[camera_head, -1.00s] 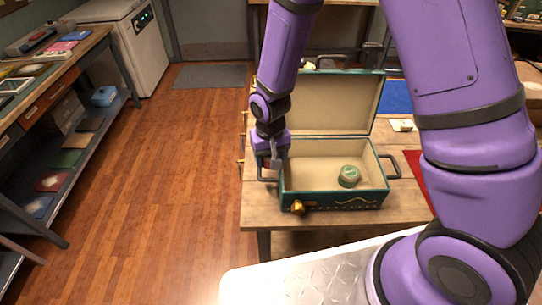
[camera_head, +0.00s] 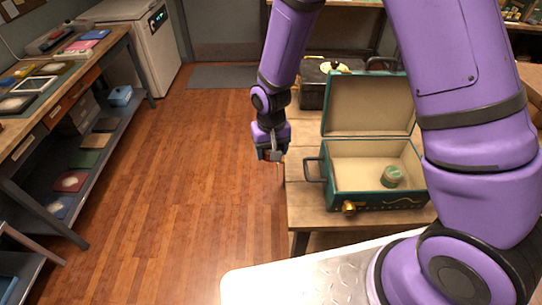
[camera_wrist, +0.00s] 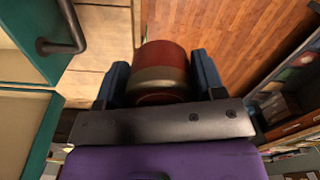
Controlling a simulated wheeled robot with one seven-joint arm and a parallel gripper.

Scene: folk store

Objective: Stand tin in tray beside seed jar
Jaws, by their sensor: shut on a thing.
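My gripper (camera_head: 270,154) is shut on a red tin with a tan-grey band (camera_wrist: 160,72), held between the two fingers in the wrist view. In the head view the gripper hangs over the floor just left of the table, and the tin is mostly hidden. A small green jar with a pale top (camera_head: 392,176), seemingly the seed jar, stands inside an open teal case (camera_head: 378,201) with a cream lining, towards its right side. The case is to the right of the gripper. No separate tray is clear to me.
The case's raised lid (camera_head: 368,104) stands at its back, and a dark side handle (camera_head: 313,169) sticks out left. A black box (camera_head: 313,94) is behind it on the wooden table (camera_head: 305,205). A shelved workbench (camera_head: 85,170) stands left, with clear floor between.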

